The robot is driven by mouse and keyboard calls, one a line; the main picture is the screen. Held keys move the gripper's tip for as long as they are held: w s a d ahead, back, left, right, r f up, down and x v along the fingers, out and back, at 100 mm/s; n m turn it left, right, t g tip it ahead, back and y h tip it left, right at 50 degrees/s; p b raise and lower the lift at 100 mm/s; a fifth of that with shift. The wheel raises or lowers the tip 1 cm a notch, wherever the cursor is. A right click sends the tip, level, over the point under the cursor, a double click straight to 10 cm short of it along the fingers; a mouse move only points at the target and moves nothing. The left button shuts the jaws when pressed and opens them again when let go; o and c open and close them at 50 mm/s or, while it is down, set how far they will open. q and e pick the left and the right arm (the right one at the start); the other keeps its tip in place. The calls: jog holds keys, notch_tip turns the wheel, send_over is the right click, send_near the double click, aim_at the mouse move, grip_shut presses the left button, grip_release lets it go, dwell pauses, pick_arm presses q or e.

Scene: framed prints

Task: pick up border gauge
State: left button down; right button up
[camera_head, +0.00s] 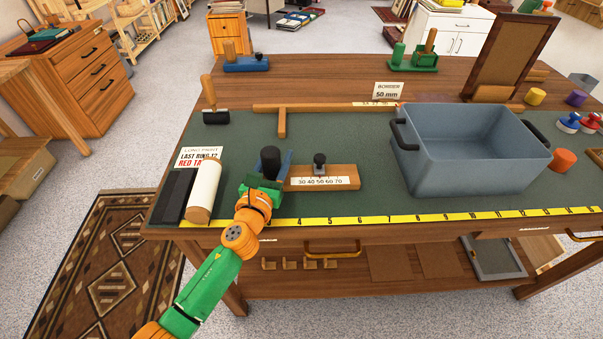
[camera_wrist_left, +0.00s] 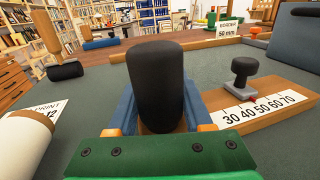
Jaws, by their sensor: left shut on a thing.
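The border gauge is a wooden bar with a white scale strip (camera_head: 322,183) marked 30 to 70 and a small dark knob (camera_head: 319,163). A thick black upright grip (camera_head: 270,160) stands at its left end. My left gripper (camera_head: 266,180) is around this black grip, shut on it. In the left wrist view the grip (camera_wrist_left: 156,80) rises between blue jaw parts, and the scale strip (camera_wrist_left: 262,104) runs off to the right. The gauge appears to lie on the dark green mat; its underside is hidden. My right gripper is not in view.
A grey bin (camera_head: 470,165) stands right of the gauge. A white roller (camera_head: 203,190) and a black block (camera_head: 174,195) lie to the left. A wooden T-square (camera_head: 282,122) lies behind. A sign (camera_head: 388,91) reads "BORDER 50 mm". A yellow ruler (camera_head: 345,221) edges the front.

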aim_at(275, 151)
pick_arm(q)
jog(key=shift+r, duration=0.35)
notch_tip(275, 151, up, 3)
jog(key=p, duration=0.2)
jog(key=shift+w+r+p, duration=0.1)
jog(key=shift+w+p, duration=0.05)
jog(key=shift+p, duration=0.25)
jog(key=s+r+p, duration=0.1)
jog(key=r, duration=0.1)
jog(key=s+r+p, duration=0.2)
jog(key=shift+s+d+r, duration=0.15)
jog(key=shift+s, duration=0.05)
jog(key=s+r+p, duration=0.1)
jog(key=s+r, duration=0.3)
jog(key=s, duration=0.6)
jog(key=shift+s+d+r+p, duration=0.3)
jog(key=shift+s+d+r, duration=0.1)
